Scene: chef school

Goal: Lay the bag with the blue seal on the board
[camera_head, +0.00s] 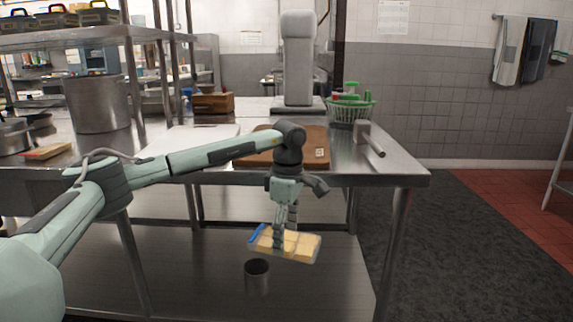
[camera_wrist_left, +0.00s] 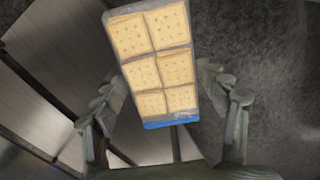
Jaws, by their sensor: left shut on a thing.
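The bag with the blue seal (camera_head: 302,248) is a clear bag of square crackers with a blue strip at one end. My left gripper (camera_head: 284,238) is shut on it and holds it in the air in front of the table edge, below the tabletop. In the left wrist view the bag (camera_wrist_left: 155,62) lies between the fingers, with its blue seal toward the palm. The brown wooden board (camera_head: 316,138) lies on the steel tabletop behind and above the bag, partly hidden by my left arm. My right gripper is not in view.
A metal mallet (camera_head: 369,138) and a green basket (camera_head: 351,110) stand right of the board. A grey machine (camera_head: 298,60) stands behind it. A pale flat sheet (camera_head: 185,140) lies left. A metal cup (camera_head: 257,275) is below the bag. Another bag (camera_head: 46,152) lies far left.

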